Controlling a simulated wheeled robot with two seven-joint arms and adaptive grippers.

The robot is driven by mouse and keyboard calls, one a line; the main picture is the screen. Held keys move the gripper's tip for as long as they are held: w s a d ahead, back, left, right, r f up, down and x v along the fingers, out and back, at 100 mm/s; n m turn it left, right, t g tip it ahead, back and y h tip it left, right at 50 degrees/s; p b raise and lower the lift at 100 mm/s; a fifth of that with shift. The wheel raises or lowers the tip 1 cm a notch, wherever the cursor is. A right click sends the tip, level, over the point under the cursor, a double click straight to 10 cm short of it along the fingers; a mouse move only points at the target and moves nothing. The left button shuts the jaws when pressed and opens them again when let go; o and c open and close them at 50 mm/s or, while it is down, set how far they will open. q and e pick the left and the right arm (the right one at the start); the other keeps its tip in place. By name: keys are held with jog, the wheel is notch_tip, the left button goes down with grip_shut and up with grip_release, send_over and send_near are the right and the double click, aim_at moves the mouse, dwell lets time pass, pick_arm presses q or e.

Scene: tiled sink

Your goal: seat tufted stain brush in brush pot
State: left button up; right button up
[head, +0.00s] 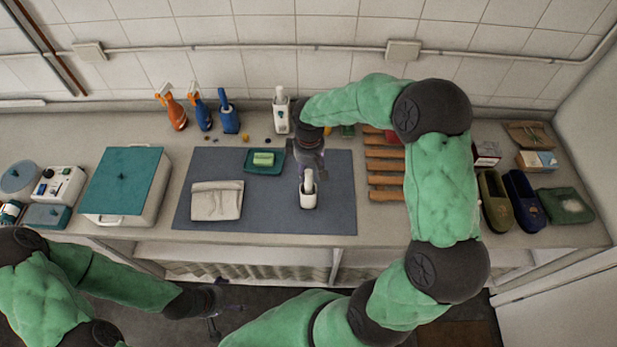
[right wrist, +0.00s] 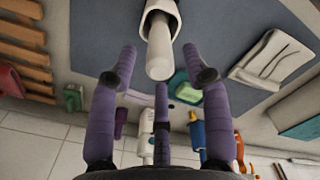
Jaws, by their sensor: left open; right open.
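A white brush pot (head: 308,201) stands on the grey mat, near its front edge. In the right wrist view the pot (right wrist: 172,9) has a dark opening, and the pale rounded handle (right wrist: 158,62) of what looks like the stain brush sticks out of it. The brush's tufted end is hidden. My right gripper (head: 309,168) is above the pot, its purple fingers (right wrist: 160,62) spread around the handle's end with gaps visible at the sides. My left gripper (head: 217,308) is open and empty, low in front of the counter.
The grey mat (head: 335,215) also bears a folded cloth (head: 217,201) and a teal dish (head: 251,170) with a green block. Bottles, a blue holder (head: 229,118) and a white holder (head: 281,112) stand behind. A wooden rack (head: 385,167) lies right of the mat.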

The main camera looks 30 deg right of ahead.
jog(key=shift+r, duration=2.4)
